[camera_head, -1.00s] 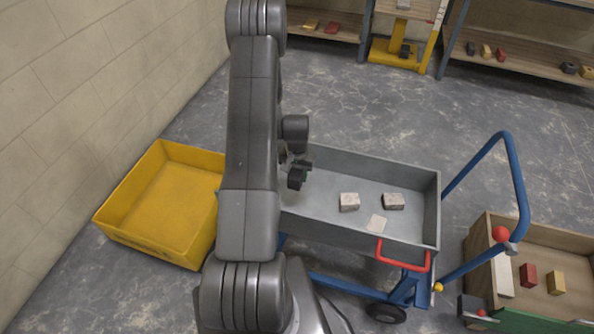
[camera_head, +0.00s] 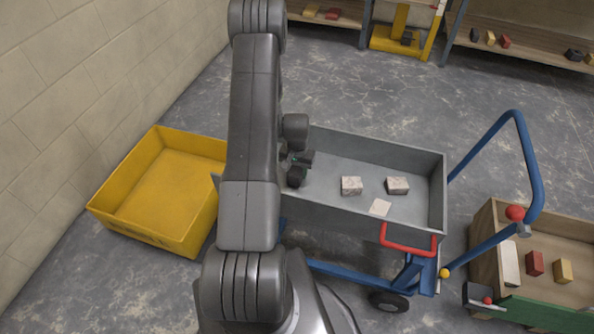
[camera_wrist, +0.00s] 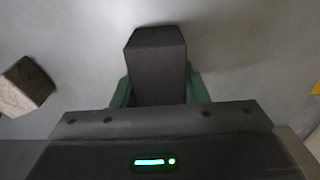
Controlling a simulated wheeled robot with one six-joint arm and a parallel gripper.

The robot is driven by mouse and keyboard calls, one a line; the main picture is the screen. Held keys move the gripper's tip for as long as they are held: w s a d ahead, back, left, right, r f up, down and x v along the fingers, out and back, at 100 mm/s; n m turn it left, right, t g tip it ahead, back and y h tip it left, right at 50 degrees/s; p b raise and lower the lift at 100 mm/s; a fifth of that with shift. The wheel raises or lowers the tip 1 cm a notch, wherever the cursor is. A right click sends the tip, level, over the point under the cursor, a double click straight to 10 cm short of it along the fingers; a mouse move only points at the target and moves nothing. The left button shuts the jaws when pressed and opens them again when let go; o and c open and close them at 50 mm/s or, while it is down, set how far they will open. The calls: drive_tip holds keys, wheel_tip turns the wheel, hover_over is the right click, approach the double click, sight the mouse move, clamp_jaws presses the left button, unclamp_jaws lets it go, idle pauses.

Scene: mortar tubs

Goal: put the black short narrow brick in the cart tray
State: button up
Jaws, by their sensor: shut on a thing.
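My gripper (camera_wrist: 158,92) is shut on a black brick (camera_wrist: 157,55), which stands out between the green fingers in the wrist view. In the head view my gripper (camera_head: 297,166) is over the left part of the grey cart tray (camera_head: 408,153), partly hidden by my arm. The wrist view shows the plain grey tray surface behind the brick. I cannot tell whether the brick touches the tray floor.
Two speckled bricks (camera_head: 351,186) (camera_head: 397,185) and a flat pale piece (camera_head: 380,207) lie in the tray. A yellow tub (camera_head: 165,195) stands left, empty where visible. A wooden box (camera_head: 490,240) with several blocks stands right. The blue cart handle (camera_head: 528,160) rises at the right.

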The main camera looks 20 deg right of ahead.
drive_tip(key=shift+f+b, duration=0.5)
drive_tip(key=o, duration=1.4)
drive_tip(key=shift+c, duration=0.2)
wheel_tip(320, 180, up, 14)
drive_tip(key=p, duration=0.1)
drive_tip(key=shift+p, duration=0.35)
drive_tip(key=shift+f, duration=0.1)
wheel_tip(320, 180, down, 13)
drive_tip(key=shift+f+b, duration=0.15)
drive_tip(key=shift+b, duration=0.45)
drive_tip(key=shift+f, duration=0.1)
